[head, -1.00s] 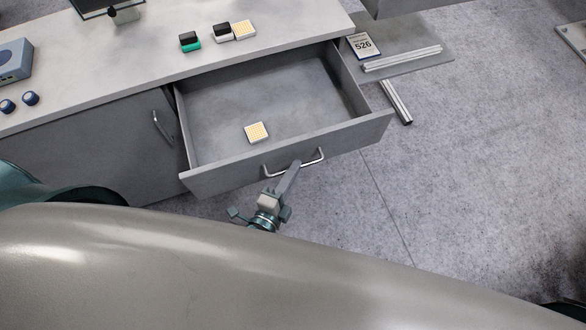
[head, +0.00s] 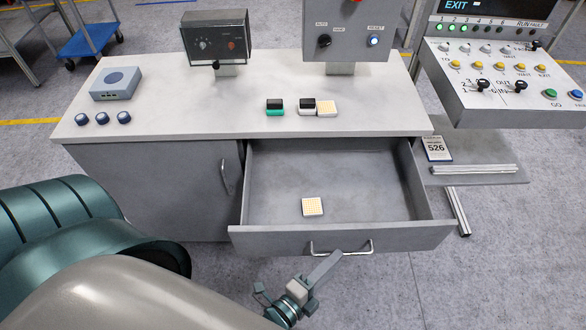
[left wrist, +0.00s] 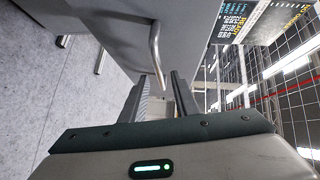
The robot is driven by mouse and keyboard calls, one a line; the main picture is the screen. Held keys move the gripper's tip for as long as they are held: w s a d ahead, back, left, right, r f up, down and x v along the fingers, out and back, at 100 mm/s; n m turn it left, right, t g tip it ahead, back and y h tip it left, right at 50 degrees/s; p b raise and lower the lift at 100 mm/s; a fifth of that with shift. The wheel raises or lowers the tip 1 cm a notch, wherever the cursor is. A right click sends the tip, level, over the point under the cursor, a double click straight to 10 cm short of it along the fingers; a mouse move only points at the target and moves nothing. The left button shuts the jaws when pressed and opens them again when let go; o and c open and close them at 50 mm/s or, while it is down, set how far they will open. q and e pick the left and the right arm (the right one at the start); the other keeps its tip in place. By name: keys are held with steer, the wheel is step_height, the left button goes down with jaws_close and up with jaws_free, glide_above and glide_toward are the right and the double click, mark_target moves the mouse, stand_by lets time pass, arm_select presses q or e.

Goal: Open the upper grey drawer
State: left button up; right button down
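The grey drawer (head: 270,242) is pulled well out of the grey cabinet in the head view, its inside showing. Its metal bar handle (head: 357,251) is on the front face and also shows in the left wrist view (left wrist: 155,50). My left gripper (head: 332,260) is at the handle in the head view, its fingertips at or just in front of the bar. In the left wrist view its two fingers (left wrist: 163,88) stand apart, with the handle's bar ahead of the gap. I cannot tell whether they touch it. My right gripper is not in view.
A small yellow-and-white block (head: 312,206) lies in the drawer. The worktop (head: 200,110) holds small blocks, a blue-grey box (head: 117,83) and control boxes. A cabinet door with its own handle (head: 224,176) is left of the drawer. A control console (head: 490,80) stands right. Floor is clear at front right.

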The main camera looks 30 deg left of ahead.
arm_select(q)
steer(key=b+v, duration=0.4)
steer(key=v, duration=1)
steer(key=shift+s, duration=0.35)
steer(key=s+a+f+n+g, duration=0.1)
steer(key=s+f+n+g, duration=0.15)
steer(key=f, duration=0.85)
steer(key=s+f+n+g+y, duration=0.1)
steer(key=f+n+g, duration=0.2)
steer(key=f, duration=0.8)
steer(key=s+a+f+n+g, duration=0.1)
steer(key=s+f+n+g, duration=0.15)
steer(key=f, duration=0.95)
steer(key=s+a+f+n+g+y, duration=0.1)
steer(key=s+a+f+n+g, duration=0.2)
steer(key=f, duration=0.5)
steer(key=s+a+f+n+g+y, duration=0.1)
steer(key=s+a+f+n+g, duration=0.3)
steer(key=s+a+f, duration=0.4)
steer(key=shift+s+f+n, duration=0.2)
steer(key=shift+f+n, duration=0.05)
steer(key=shift+n, duration=0.35)
